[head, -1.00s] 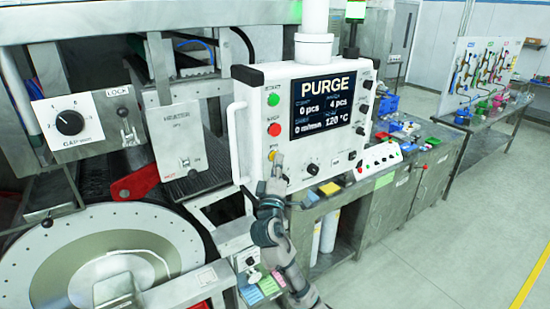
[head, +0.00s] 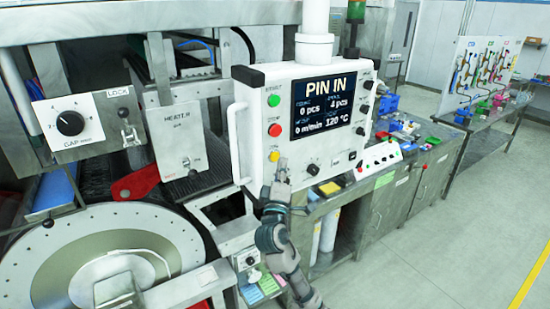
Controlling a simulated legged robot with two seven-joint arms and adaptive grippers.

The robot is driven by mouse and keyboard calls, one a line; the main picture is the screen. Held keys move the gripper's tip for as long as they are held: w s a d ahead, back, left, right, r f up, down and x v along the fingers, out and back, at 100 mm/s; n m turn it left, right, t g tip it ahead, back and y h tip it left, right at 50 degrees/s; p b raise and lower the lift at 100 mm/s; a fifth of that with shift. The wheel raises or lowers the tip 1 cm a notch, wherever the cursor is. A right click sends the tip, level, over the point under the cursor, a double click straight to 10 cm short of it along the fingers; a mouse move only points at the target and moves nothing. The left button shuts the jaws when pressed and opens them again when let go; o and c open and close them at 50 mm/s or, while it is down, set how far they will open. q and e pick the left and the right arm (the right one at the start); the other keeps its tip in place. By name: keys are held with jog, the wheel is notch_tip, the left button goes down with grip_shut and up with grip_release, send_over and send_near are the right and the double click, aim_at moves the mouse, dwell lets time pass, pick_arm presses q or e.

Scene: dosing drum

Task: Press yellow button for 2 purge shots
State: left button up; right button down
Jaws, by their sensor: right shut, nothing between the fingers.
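The white control panel (head: 250,115) stands in the middle of the head view. Its screen (head: 322,102) reads "PIN IN", with "0 pcs", "4 pcs", "0 m/min" and "120 °C". The yellow button (head: 274,156) is at the panel's lower left, below the red button (head: 274,130) and the green button (head: 273,100). My right gripper (head: 283,164) is shut and empty, its tips just right of and slightly below the yellow button. The button is in plain view; I cannot tell whether the fingertips touch the panel. My left gripper is not in view.
A large round drum plate (head: 60,240) is at lower left, with a red lever (head: 135,184) above it. A gap dial (head: 70,123) is at far left. A metal bench (head: 400,205) with small parts runs to the right. The floor at right is clear.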

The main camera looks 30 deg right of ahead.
jog(key=shift+s+d+p, duration=0.2)
jog(key=shift+s+p, duration=0.4)
jog(key=shift+s, duration=1.75)
